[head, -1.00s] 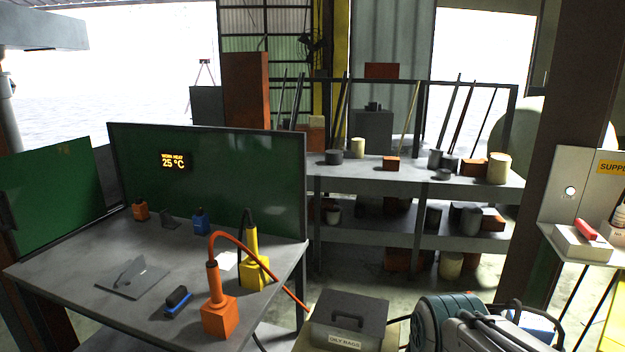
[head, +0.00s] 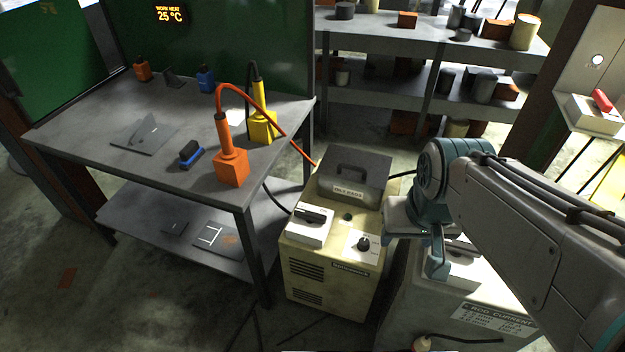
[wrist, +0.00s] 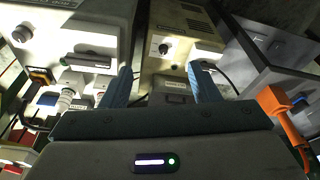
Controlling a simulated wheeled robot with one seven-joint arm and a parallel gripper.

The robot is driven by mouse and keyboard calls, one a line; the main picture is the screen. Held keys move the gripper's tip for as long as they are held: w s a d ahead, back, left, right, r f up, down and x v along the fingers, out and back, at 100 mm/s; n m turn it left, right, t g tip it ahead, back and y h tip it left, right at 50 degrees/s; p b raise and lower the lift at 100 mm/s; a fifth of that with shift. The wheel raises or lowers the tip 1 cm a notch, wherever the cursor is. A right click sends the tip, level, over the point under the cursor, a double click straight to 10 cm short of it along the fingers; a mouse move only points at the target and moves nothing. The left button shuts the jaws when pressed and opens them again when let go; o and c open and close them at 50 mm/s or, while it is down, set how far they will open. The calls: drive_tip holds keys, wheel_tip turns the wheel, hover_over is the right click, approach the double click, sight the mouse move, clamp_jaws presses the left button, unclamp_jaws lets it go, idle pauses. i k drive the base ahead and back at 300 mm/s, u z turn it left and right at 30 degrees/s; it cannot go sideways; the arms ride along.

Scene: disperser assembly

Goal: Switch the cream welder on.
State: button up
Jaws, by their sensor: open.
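The cream welder (head: 334,270) stands on the floor right of the workbench, with vents low on its front. On its sloped top are a white plate with a black switch handle (head: 311,215), a small dark round fitting (head: 347,216) and a black knob (head: 364,243). The handle lies across its plate; I cannot tell its on or off marking. My gripper (head: 437,262) is right of the cream welder, over the neighbouring grey-white machine. In the wrist view my gripper (wrist: 163,84) is open and empty, with the cream welder (wrist: 180,72) beyond the fingers.
A grey-white machine (head: 410,300) with a rod current label stands close on the right. A dark oily rags box (head: 352,178) sits at the cream welder's back. The workbench (head: 90,130) on the left carries orange (head: 231,166) and yellow (head: 262,126) holders with cables.

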sight(310, 216)
drive_tip(key=u, duration=2.1)
drive_tip(key=i, duration=1.2)
drive_tip(key=z, duration=2.85)
drive_tip(key=k, duration=0.25)
drive_tip(key=u, duration=0.15)
